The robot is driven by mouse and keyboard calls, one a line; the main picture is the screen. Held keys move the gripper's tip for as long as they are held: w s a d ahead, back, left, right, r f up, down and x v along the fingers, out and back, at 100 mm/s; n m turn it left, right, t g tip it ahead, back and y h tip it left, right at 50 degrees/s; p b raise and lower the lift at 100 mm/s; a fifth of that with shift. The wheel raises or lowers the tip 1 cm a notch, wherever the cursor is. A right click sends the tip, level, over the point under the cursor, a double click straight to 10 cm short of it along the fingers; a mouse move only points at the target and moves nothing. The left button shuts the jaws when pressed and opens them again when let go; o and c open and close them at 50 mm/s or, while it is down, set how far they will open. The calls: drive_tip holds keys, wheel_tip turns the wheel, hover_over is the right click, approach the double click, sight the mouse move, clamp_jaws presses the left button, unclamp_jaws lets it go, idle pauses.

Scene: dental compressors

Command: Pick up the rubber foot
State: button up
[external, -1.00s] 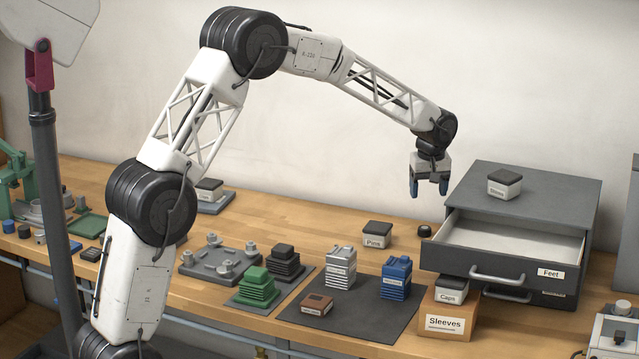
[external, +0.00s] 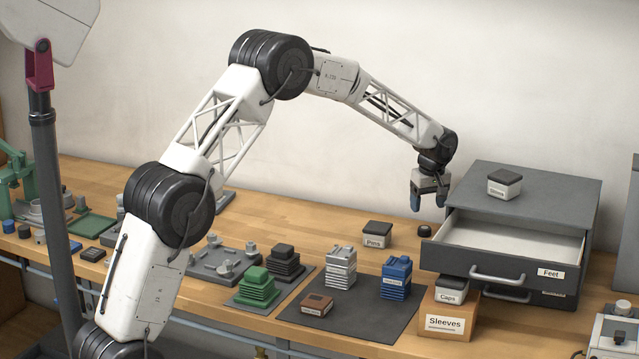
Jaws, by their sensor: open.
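A small black round piece that looks like the rubber foot (external: 425,231) lies on the wooden bench, just left of the open drawer (external: 500,254) labelled "Feet". My gripper (external: 428,198) has blue fingertips and points down. It is open and appears empty, a short way above the black piece and near the drawer's left corner. The exact gap between the fingers and the piece is hard to judge from this view. The visible drawer floor looks bare.
A "Pins" box (external: 376,235) stands left of the black piece. A lidded box (external: 504,184) sits on the grey cabinet. A "Caps" box (external: 450,290) rests on the "Sleeves" box (external: 448,318) in front. A dark mat (external: 350,316) holds several blocks.

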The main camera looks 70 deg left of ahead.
sight(425, 228)
drive_tip(key=shift+a+f, duration=0.15)
drive_tip(key=shift+f, duration=1)
drive_tip(key=shift+a+f, duration=0.15)
drive_tip(key=shift+f, duration=1.15)
drive_tip(key=shift+a+f, duration=0.15)
drive_tip(key=shift+f, duration=1.15)
drive_tip(key=c, duration=1)
